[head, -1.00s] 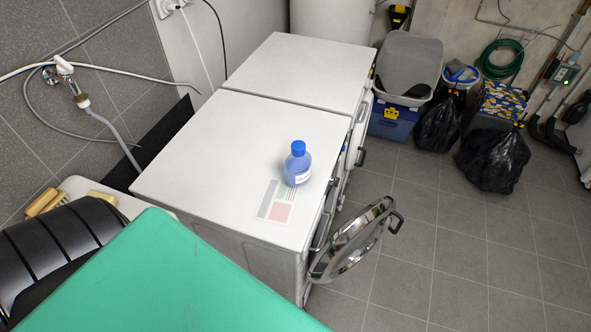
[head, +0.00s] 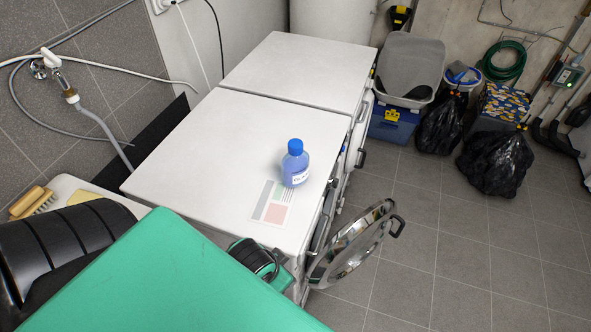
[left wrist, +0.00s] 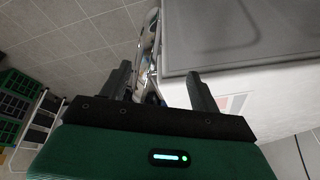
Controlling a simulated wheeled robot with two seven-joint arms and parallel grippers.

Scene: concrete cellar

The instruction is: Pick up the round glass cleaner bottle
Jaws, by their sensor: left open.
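The round glass cleaner bottle (head: 295,167) is blue and rounded, with a blue cap and a white label. In the head view it stands upright on the white top of the near machine (head: 190,150), close to its front edge, beside a printed sticker (head: 270,202). Nothing touches it. My left gripper (left wrist: 161,88) is open and empty in the left wrist view, close to the machine. The bottle cannot be made out there. In the head view, a black and green part of my arm shows by the machine's near front corner; its fingers are hidden. My right gripper is not in view.
A round machine door (head: 352,245) hangs open over the tiled floor. A second white machine (head: 300,75) stands behind. Black bags (head: 495,163) and bins sit at the back right. A brush (head: 32,202) lies on a ledge at the left. The machine top around the bottle is clear.

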